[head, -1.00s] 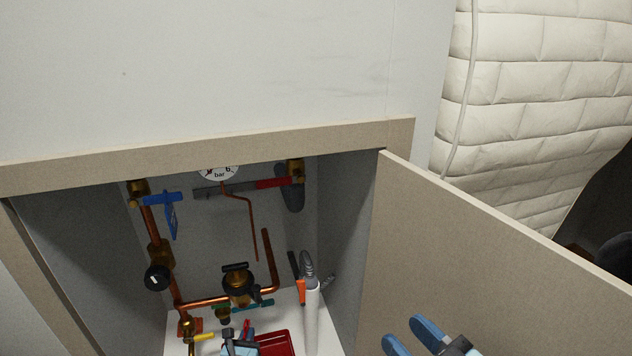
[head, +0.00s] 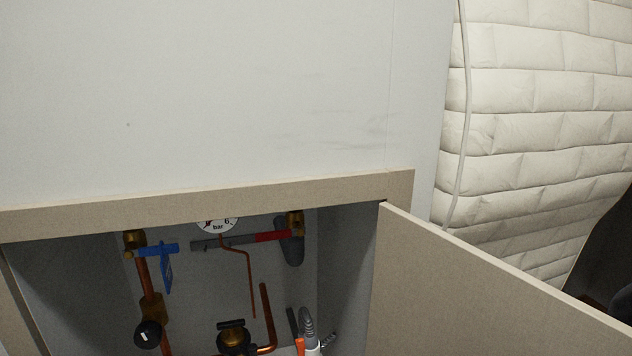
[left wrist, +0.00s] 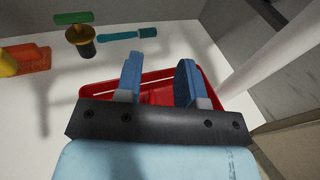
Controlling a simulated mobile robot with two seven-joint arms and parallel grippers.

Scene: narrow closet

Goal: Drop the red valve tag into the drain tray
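The red drain tray (left wrist: 218,101) lies on the white cabinet floor in the left wrist view. My left gripper (left wrist: 160,66) is over it, with its two blue fingers apart. A brighter red patch (left wrist: 158,97) shows between the fingers, low in the tray. I cannot tell whether it is the red valve tag or the tray's own floor. No red tag can be made out for sure in either view. The head view cuts off above the tray, and neither gripper shows there.
Copper pipes (head: 147,280), a blue-handled valve with a blue tag (head: 167,270) and a red-handled valve (head: 273,237) fill the cabinet's back. A white pipe (left wrist: 262,62) stands beside the tray. The open door (head: 480,290) bounds the right side.

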